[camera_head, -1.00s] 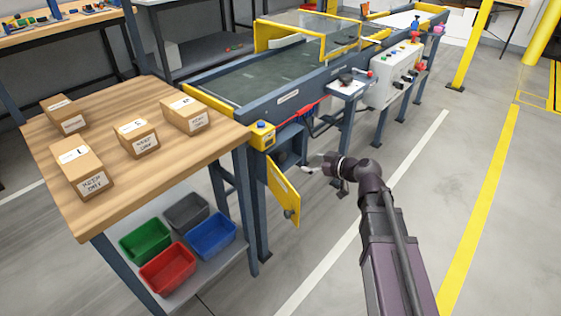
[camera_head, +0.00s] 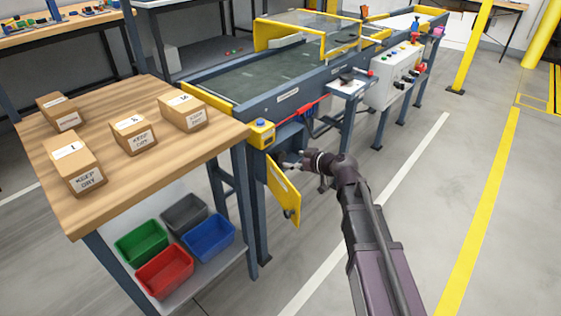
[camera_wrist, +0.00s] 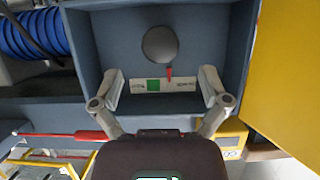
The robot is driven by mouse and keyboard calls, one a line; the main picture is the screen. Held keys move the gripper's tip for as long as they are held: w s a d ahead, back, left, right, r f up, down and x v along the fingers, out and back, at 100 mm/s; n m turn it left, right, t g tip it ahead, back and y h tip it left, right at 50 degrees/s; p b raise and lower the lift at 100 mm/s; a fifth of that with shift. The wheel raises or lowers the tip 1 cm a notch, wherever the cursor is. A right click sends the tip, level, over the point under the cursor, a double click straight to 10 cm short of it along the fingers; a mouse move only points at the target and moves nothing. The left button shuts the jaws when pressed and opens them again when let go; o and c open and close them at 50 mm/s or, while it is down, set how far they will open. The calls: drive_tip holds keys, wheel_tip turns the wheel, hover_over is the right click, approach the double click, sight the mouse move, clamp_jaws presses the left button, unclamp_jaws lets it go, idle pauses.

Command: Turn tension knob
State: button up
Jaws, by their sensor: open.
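The tension knob (camera_wrist: 160,43) is a dark grey disc on the back wall of a blue-grey recessed box (camera_wrist: 90,50) in the wrist view. A red pointer and a white label strip (camera_wrist: 182,85) with a green patch sit just below it. My gripper (camera_wrist: 162,82) is open, its two fingers spread to either side of the label, below the knob and apart from it. In the head view my gripper (camera_head: 283,162) is at the opening of the box under the conveyor's near end. The knob cannot be made out there.
A yellow door (camera_head: 284,192) hangs open beside the box; it also fills the right of the wrist view (camera_wrist: 291,80). A wooden table (camera_head: 160,155) with cartons stands left, with coloured bins beneath. A blue coil (camera_wrist: 30,36) is beside the box. The floor at right is clear.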

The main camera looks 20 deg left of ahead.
sight(283, 158)
drive_tip(key=shift+b+x, duration=1)
drive_tip(key=shift+x, duration=2.15)
drive_tip(key=shift+c, duration=0.2)
drive_tip(key=c, duration=1.1)
